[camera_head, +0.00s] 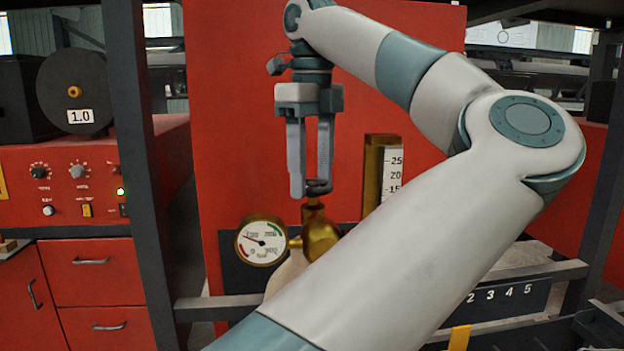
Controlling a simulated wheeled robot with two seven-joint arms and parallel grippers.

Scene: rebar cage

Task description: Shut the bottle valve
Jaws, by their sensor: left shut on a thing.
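The bottle valve is a brass fitting (320,236) on top of a pale bottle, most of which my arm hides. A dark hand knob (319,188) sits at the top of the valve's brass stem. A round pressure gauge (261,241) with a white face is joined to the valve's left side. My left gripper (311,187) points straight down from above, its two grey fingers shut on the dark knob. My right gripper does not show.
A brass-framed scale (384,172) stands just right of the valve, before a red panel (235,110). A dark post (140,150) and a red cabinet (70,200) with knobs are at left. A rail (215,307) crosses low. My arm covers much of the lower right.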

